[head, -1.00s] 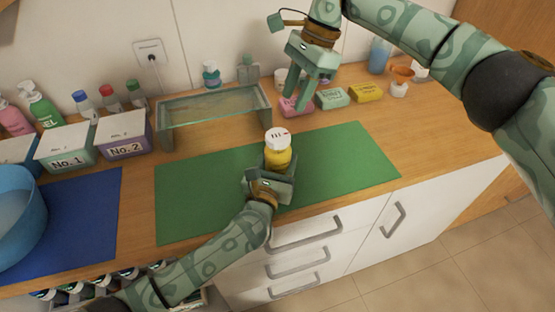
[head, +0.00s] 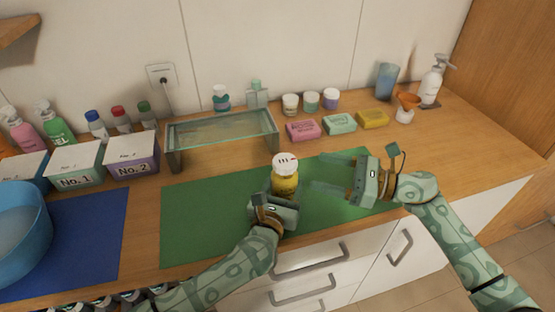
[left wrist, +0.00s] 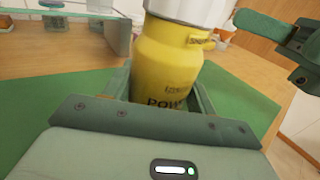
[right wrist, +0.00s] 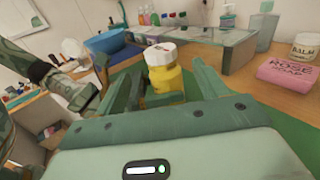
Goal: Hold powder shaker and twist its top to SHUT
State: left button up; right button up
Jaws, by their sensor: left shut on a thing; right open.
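The powder shaker (head: 285,183) is a yellow bottle with a white top (head: 285,162) bearing dark marks. It is upright over the green mat (head: 210,215). My left gripper (head: 279,202) is shut on its lower body; the left wrist view shows the yellow body (left wrist: 168,62) between the fingers. My right gripper (head: 335,180) is open and empty, to the right of the shaker, its fingers pointing left toward it. In the right wrist view the shaker (right wrist: 165,82) stands ahead between the open fingers, apart from them.
A glass-topped stand (head: 222,130) is behind the mat. Soap bars (head: 303,130) and small jars (head: 311,102) are at the back right. Bins No. 1 (head: 75,178) and No. 2 (head: 131,165) and a blue bowl (head: 22,220) are on the left. The mat's left part is clear.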

aim_at(277, 159)
jog(key=x, duration=1.1)
jog(key=shift+w+a+f, duration=0.15)
jog(key=shift+w+a, duration=0.05)
jog(key=shift+a, duration=0.05)
jog(key=shift+t, duration=0.3)
jog(key=c, duration=1)
